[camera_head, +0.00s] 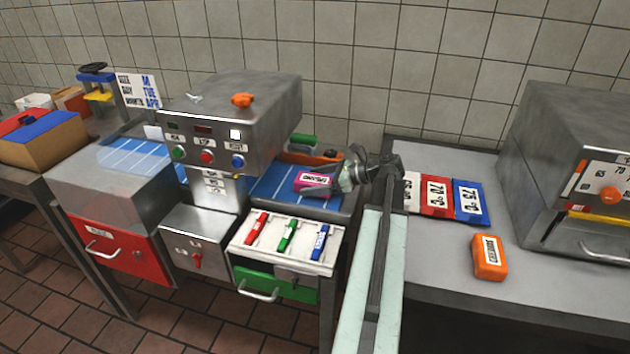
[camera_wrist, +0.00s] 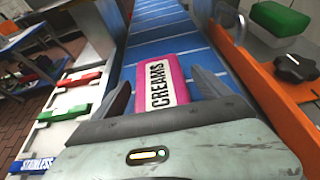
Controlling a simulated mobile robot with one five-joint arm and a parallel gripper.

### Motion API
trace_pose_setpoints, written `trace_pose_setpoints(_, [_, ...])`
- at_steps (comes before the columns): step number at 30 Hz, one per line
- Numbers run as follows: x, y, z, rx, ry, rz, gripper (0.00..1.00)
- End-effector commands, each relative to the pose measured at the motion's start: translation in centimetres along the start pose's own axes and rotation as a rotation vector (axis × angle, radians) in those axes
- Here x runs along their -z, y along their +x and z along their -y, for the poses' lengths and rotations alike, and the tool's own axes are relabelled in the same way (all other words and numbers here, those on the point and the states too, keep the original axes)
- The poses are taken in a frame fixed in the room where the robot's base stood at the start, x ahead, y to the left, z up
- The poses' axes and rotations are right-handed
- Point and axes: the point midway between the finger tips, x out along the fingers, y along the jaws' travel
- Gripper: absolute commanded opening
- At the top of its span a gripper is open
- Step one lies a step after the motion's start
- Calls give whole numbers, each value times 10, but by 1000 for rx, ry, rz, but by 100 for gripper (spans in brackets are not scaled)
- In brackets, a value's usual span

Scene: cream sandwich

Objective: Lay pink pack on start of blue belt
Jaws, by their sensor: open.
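The pink pack (camera_head: 314,186) with a white label lies on the right end of the blue belt (camera_head: 268,184) in the head view. My gripper (camera_head: 342,182) is at the right side of the pack. In the wrist view my gripper (camera_wrist: 160,90) is open, with one finger on each side of the pack's near part. The pack's near end is partly hidden by my gripper.
An orange pack (camera_head: 489,257) lies on the right counter, near red and blue temperature cards (camera_head: 469,202). A steel machine (camera_head: 230,115) spans the belt. Red, green and blue sticks lie on a white tray (camera_head: 245,236) in front. An orange rail (camera_wrist: 262,90) borders the belt.

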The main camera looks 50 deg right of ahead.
Motion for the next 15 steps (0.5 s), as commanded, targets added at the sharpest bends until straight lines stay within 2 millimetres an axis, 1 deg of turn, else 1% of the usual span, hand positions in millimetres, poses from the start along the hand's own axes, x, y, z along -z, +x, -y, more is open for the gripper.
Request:
trace_pose_setpoints(2, [0,0,0,0,0,0,87])
trace_pose_setpoints(5, [-2,-7,0,1,0,0,87])
trace_pose_setpoints(12, [-4,-54,2,3,1,0,87])
trace_pose_setpoints(15, [-3,-68,2,2,1,0,87])
